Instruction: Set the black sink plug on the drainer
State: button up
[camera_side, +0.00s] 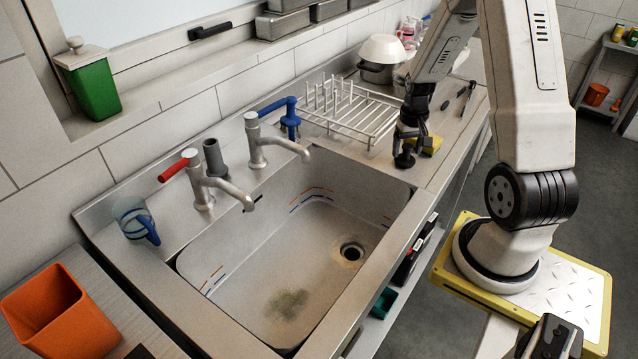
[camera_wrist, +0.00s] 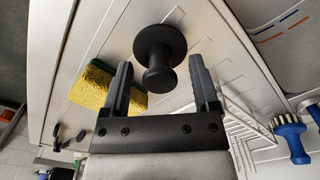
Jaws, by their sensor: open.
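The black sink plug (camera_side: 403,161) stands on the steel worktop to the right of the sink basin. In the wrist view the plug (camera_wrist: 160,42) shows its round disc, with its knob towards the camera. My gripper (camera_side: 409,146) is open and points down just above the plug. In the wrist view my gripper's two fingers (camera_wrist: 159,66) stand on either side of the knob, with gaps. The white wire drainer (camera_side: 350,118) stands behind the sink, left of my gripper; its bars also show in the wrist view (camera_wrist: 243,128).
A yellow and green sponge (camera_side: 433,146) lies close beside the plug, also in the wrist view (camera_wrist: 88,87). A blue brush (camera_side: 290,120) stands by the drainer. Two taps (camera_side: 258,150) rise behind the basin (camera_side: 325,235).

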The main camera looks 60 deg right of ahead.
aim_at(407, 146)
jog(key=shift+r, duration=0.15)
notch_tip(407, 146, up, 12)
dwell(0.7)
jog(key=shift+a, duration=0.1)
dwell(0.4)
jog(key=a+f+n+t, duration=0.1)
jog(key=a+n, duration=0.3)
jog(key=a, duration=1)
jog(key=w+a+f+n+t, duration=0.1)
jog(key=a+f+n, duration=0.2)
jog(key=a, duration=1.2)
jog(key=shift+n+t, duration=0.3)
jog(key=shift+n, duration=0.4)
